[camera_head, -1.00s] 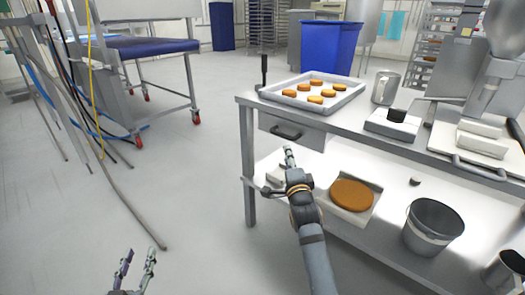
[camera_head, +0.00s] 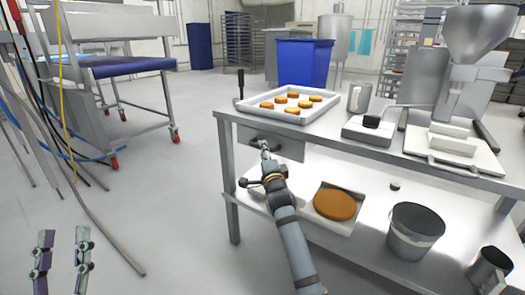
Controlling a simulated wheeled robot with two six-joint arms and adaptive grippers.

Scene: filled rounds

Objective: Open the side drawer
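The side drawer (camera_head: 290,150) is a grey box front under the left end of the steel table, and it looks shut. Its dark handle (camera_head: 251,141) is partly hidden by my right gripper (camera_head: 263,147). The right gripper's fingertips are at the handle in the picture; I cannot tell whether they touch it or how far they are apart. My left gripper (camera_head: 62,262) is low at the left, with its two fingers spread and nothing between them, far from the drawer.
The steel table (camera_head: 335,128) holds a tray (camera_head: 251,103) of round patties, a metal jug (camera_head: 359,97), a scale (camera_head: 368,132) and a machine (camera_head: 470,75). Its lower shelf bears a brown round (camera_head: 335,205) and a bucket (camera_head: 413,232).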

